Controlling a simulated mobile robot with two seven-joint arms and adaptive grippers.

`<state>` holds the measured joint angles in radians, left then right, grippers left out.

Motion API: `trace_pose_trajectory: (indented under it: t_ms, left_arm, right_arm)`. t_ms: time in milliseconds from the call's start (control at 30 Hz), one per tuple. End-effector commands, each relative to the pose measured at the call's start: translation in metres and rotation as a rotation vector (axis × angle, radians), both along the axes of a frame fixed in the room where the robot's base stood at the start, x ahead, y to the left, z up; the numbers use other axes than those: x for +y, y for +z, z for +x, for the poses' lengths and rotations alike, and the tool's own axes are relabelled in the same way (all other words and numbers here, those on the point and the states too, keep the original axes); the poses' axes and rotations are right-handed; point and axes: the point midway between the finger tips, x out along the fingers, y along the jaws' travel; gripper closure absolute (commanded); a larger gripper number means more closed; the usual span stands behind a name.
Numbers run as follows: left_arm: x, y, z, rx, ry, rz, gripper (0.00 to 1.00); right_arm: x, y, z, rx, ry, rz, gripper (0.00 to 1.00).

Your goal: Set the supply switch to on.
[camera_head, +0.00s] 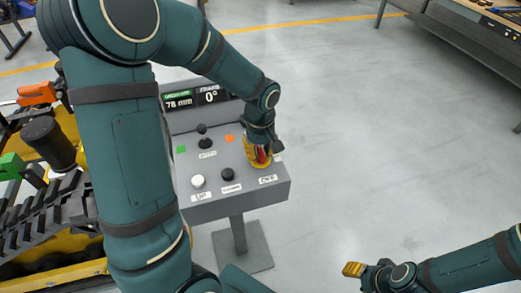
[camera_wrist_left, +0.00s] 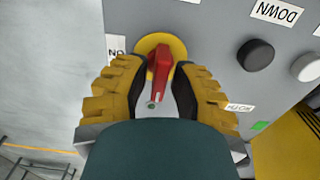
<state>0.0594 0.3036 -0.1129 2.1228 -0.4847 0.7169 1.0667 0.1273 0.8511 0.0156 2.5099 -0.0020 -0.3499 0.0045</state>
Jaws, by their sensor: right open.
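The supply switch is a red rotary handle (camera_wrist_left: 168,62) on a round yellow base (camera_wrist_left: 146,43), set in the grey console face. In the head view the yellow base (camera_head: 261,164) is at the console's right side, partly hidden by my left gripper (camera_head: 262,146). In the left wrist view my left gripper (camera_wrist_left: 160,82) has one yellow finger on each side of the handle. Its dark pads converge closely on the handle. The handle's narrow end points toward my wrist, slightly tilted. My right gripper (camera_head: 353,269) is open and empty, low at the right, away from the console.
The console (camera_head: 215,208) also carries a white button (camera_head: 198,181), a black button (camera_head: 227,174), a small lever (camera_head: 204,142) and a display (camera_head: 195,99) reading 78 mm and 0°. Yellow and dark machinery (camera_head: 45,235) stands at the left. The floor right of the console is clear.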

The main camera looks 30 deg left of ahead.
Motion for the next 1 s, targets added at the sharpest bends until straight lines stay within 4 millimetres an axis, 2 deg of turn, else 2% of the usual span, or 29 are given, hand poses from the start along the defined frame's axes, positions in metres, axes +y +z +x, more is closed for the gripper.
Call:
trace_pose_trajectory:
  t_ms: [367, 567, 1000]
  left_arm:
    - [-0.0001, -0.0001, -0.0001, 0.0, -0.01, 0.0, 1.0]
    - [-0.0001, -0.0001, -0.0003, 0.001, -0.073, 0.0, 1.0]
    - [-0.0002, -0.0002, -0.0008, 0.003, -0.433, -0.001, 1.0]
  right_arm:
    - [-0.0001, 0.0002, 0.0, 0.0, 0.0, 0.0, 0.53]
    - [0.0, 0.0016, -0.0002, 0.001, 0.0, 0.0, 0.53]
    - [0.0002, 0.0095, -0.0018, 0.004, 0.0, 0.001, 0.53]
